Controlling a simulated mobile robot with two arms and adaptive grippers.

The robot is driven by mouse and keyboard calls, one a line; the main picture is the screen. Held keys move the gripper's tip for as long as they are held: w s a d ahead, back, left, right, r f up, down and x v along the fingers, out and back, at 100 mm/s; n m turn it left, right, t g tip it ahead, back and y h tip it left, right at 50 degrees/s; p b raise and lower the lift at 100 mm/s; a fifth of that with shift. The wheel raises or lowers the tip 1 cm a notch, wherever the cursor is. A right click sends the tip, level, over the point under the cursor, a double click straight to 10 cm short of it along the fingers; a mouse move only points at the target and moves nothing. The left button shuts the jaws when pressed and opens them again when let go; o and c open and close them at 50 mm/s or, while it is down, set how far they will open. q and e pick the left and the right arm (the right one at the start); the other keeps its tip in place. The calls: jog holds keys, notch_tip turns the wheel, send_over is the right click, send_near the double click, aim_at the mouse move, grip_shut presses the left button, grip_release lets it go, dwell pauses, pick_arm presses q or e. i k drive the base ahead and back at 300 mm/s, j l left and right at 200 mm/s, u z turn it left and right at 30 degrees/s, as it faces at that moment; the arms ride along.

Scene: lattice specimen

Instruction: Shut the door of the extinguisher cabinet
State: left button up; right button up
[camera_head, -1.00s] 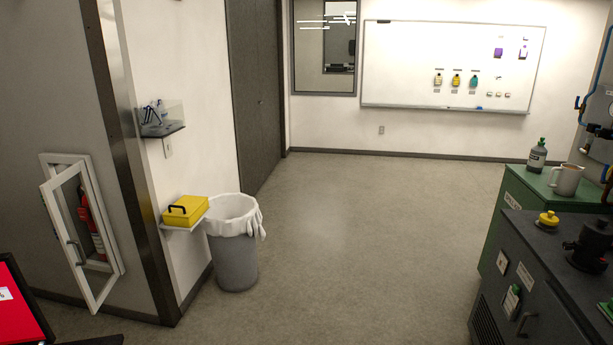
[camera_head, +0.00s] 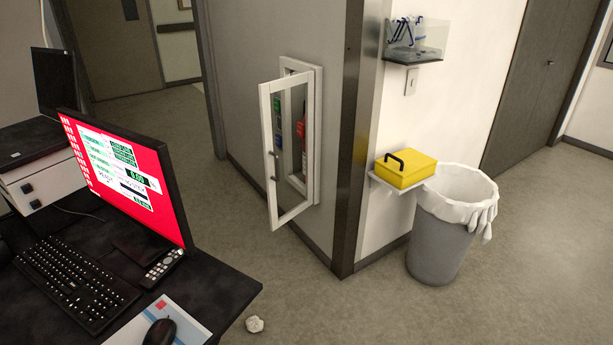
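The extinguisher cabinet (camera_head: 316,135) is a white-framed box set in the grey wall, left of the wall corner. Its door (camera_head: 267,160) has a white frame and a glass pane, and it stands open, swung out from the wall. A small handle (camera_head: 273,168) shows on the door's left side. Part of the red extinguisher (camera_head: 299,135) shows inside, partly hidden by the door frame. Neither of my grippers is in view.
A black desk (camera_head: 215,290) with a red-screened monitor (camera_head: 125,175) and keyboard (camera_head: 75,285) stands at the left front. A yellow box (camera_head: 405,172) sits on a small wall shelf beside a grey bin (camera_head: 440,240). Floor in front of the cabinet is otherwise clear.

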aim_at(266, 89)
jog(key=i+l+u, duration=0.15)
jog(key=i+l, duration=0.9)
jog(key=i, duration=0.15)
